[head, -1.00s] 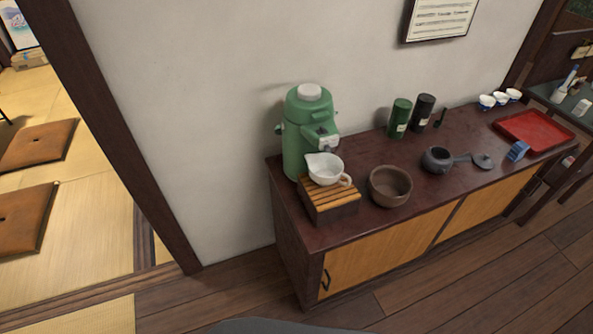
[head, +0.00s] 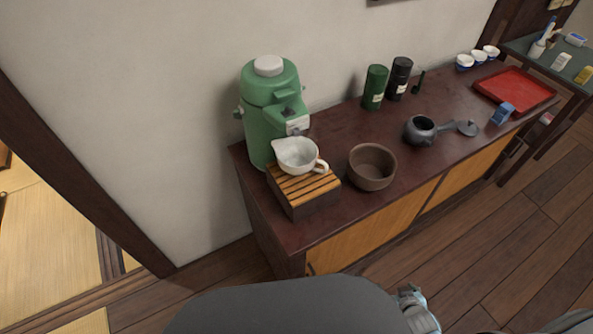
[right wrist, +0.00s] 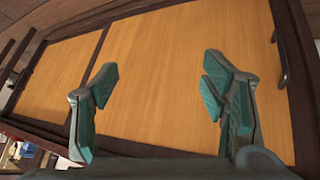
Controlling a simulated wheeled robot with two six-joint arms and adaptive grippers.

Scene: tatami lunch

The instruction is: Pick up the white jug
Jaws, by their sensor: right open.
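The white jug (head: 296,153) stands upright on a slatted wooden stand (head: 304,187) at the left end of the dark cabinet top. Its spout points left and its handle points right, and it sits just in front of the green dispenser (head: 270,112). My right gripper (head: 416,309) shows at the bottom of the head view, in front of the cabinet and well away from the jug. In the right wrist view its two teal-padded fingers (right wrist: 160,92) are wide apart and empty, facing the cabinet doors. The jug is not in the wrist view. My left gripper is not seen.
A brown bowl (head: 371,167) stands right of the stand. Farther right are a dark teapot (head: 420,130), a lid (head: 467,128), a blue object (head: 502,114) and a red tray (head: 515,90). Green (head: 375,87) and black (head: 399,78) canisters stand behind. Wooden floor (head: 480,230) in front is clear.

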